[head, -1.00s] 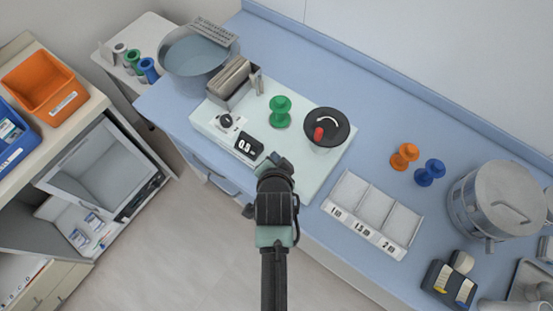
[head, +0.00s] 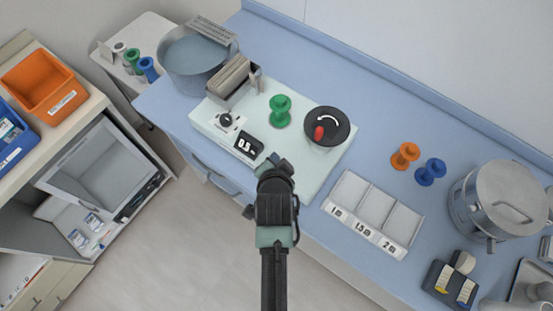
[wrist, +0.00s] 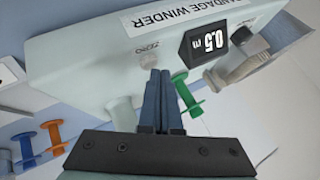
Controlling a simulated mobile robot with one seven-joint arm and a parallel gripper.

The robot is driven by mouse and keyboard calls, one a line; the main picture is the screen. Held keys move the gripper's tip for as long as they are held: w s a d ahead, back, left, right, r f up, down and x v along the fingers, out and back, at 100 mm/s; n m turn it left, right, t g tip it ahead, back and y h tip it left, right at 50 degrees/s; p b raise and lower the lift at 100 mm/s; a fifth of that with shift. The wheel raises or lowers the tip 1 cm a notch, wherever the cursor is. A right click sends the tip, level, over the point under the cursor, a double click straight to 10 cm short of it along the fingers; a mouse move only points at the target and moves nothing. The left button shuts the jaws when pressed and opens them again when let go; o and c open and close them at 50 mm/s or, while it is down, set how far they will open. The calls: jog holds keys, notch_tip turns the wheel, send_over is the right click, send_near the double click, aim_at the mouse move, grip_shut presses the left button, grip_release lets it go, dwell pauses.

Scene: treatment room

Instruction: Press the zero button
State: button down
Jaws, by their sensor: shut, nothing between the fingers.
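The bandage winder (head: 315,165) is a pale box on the blue counter, and its front panel (wrist: 95,60) shows in the wrist view. The zero button (wrist: 148,60) is a small round grey knob on that panel, beside the word ZERO. My gripper (wrist: 158,74) is shut and empty. Its fingertips are right by the zero button; I cannot tell whether they touch it. In the head view my gripper (head: 272,160) is at the winder's front edge, and the button is hidden.
A green spool (head: 280,110) and a black disc with a red handle (head: 328,127) are on the winder. Orange (head: 405,156) and blue (head: 430,172) spools, a labelled white tray (head: 370,210) and a steel pot (head: 498,200) stand to the right. Open floor lies in front.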

jog(key=shift+f+b, duration=0.3)
jog(key=shift+f, duration=0.15)
dwell(0.9)
jog(key=shift+r+p, duration=0.9)
jog(key=shift+r, duration=0.1)
notch_tip(320, 180, up, 5)
jog(key=p, duration=0.4)
jog(key=shift+p, duration=0.3)
dwell(0.4)
